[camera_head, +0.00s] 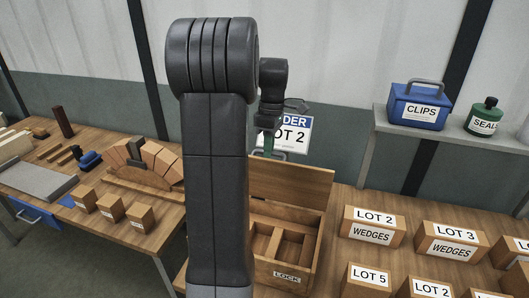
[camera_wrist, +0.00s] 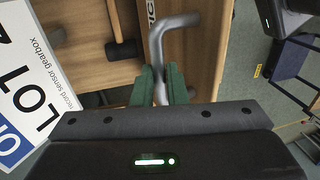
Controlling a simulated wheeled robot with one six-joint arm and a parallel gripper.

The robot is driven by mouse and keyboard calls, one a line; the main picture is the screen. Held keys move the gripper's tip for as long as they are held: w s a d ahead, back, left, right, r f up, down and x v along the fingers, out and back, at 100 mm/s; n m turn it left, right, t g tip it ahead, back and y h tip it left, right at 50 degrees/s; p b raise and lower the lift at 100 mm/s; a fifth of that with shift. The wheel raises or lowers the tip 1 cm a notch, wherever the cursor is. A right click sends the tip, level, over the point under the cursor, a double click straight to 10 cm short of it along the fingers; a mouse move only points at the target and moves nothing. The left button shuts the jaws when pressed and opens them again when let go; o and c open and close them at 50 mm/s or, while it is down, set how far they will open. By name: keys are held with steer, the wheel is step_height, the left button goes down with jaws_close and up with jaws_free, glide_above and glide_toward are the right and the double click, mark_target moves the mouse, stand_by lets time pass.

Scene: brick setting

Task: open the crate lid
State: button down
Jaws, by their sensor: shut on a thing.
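The crate (camera_head: 309,277) stands on the wooden bench at the middle right of the head view, with a LOCK label on its front. Its lid (camera_head: 300,184) stands raised at the back, so the divided inside shows. My gripper (camera_head: 267,148) is at the lid's top edge, partly hidden behind my arm. In the wrist view, the green fingers of my gripper (camera_wrist: 161,84) are shut on a grey bent metal handle (camera_wrist: 172,24). The handle lies against a wooden face with partly cut-off lettering. My arm hides the crate's left side in the head view.
An order sign (camera_head: 297,136) reading LOT 2 stands close behind the lid; it also shows in the wrist view (camera_wrist: 32,90). Several labelled wedge boxes (camera_head: 373,226) stand right of the crate. A shelf (camera_head: 455,134) holds a blue CLIPS box (camera_head: 418,108) and a green bottle (camera_head: 483,119).

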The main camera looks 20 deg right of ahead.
steer(key=shift+w+d+f+g+y, duration=0.3)
steer(key=shift+w+d+g, duration=0.2)
steer(key=shift+w, duration=0.2)
steer(key=shift+w+d+f+g+y, duration=0.2)
steer(key=shift+w+d+g+y, duration=0.2)
steer(key=shift+w, duration=0.3)
steer(key=shift+w+d+f+g+y, duration=0.25)
steer(key=shift+w+d+g, duration=0.15)
steer(key=shift+w+d, duration=0.25)
steer(key=shift+a, duration=0.1)
steer(key=c, duration=1.5)
jaws_free()
steer(key=shift+w, duration=0.2)
steer(key=shift+o, duration=0.2)
steer(key=shift+s+r, duration=0.1)
steer(key=shift+r, duration=0.05)
